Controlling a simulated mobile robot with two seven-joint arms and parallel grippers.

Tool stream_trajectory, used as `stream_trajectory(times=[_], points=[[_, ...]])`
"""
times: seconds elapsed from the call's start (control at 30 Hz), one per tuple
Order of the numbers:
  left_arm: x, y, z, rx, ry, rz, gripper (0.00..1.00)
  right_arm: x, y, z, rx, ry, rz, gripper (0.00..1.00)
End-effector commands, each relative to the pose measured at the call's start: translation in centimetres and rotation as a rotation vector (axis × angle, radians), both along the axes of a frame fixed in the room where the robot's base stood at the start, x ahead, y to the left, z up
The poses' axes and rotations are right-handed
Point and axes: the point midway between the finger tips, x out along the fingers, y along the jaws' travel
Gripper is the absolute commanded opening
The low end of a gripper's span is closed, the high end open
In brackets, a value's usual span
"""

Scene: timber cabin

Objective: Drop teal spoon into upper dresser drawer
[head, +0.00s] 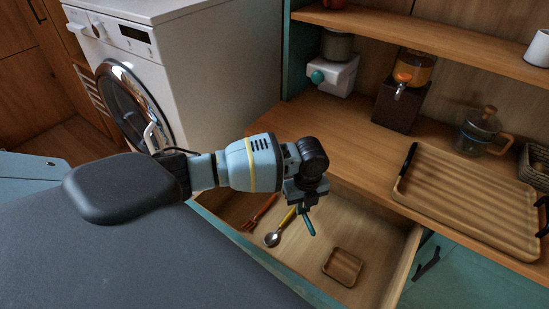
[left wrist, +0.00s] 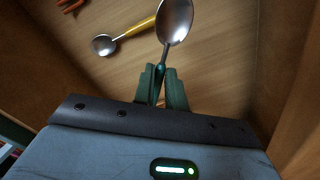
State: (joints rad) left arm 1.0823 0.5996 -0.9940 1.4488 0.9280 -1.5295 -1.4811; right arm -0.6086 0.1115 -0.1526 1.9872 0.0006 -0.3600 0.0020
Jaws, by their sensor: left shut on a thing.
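My left gripper (head: 305,205) is over the open upper dresser drawer (head: 385,269). It is shut on the teal spoon (head: 309,224), whose teal handle shows below the fingers in the head view. In the left wrist view the spoon's metal bowl (left wrist: 175,22) points away from the fingertips (left wrist: 163,85), above the drawer floor. A yellow-handled spoon (head: 272,239) and a red fork (head: 258,214) lie in the drawer beneath. The yellow-handled spoon also shows in the left wrist view (left wrist: 122,37). My right gripper is not in view.
A small wooden tray (head: 342,267) lies in the drawer. On the dresser top stand a ribbed wooden tray (head: 470,200), a glass press (head: 478,130) and a dispenser (head: 404,92). A white washing machine (head: 200,70) stands to the left.

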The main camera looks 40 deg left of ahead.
Motion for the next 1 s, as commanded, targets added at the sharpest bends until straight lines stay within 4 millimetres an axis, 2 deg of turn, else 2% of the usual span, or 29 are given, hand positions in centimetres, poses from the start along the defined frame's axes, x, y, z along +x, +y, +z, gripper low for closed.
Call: stream_trajectory(times=[0.27,0.3,0.5,0.77,0.87,1.0], points=[[0.1,0.0,0.0,-0.001,-0.004,0.000,0.00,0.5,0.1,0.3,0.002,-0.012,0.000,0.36],[0.1,0.0,0.0,-0.001,-0.004,0.000,0.15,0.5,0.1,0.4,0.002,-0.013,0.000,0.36],[0.1,0.0,0.0,0.000,-0.004,0.000,0.38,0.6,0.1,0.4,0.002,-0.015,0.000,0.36],[0.1,0.0,0.0,0.000,-0.004,0.000,0.38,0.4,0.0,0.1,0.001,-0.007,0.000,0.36],[0.1,0.0,0.8,-0.001,-0.004,0.000,0.38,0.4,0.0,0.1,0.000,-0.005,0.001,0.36],[0.2,0.0,2.9,0.000,-0.008,0.000,0.38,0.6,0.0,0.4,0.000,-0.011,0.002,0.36]])
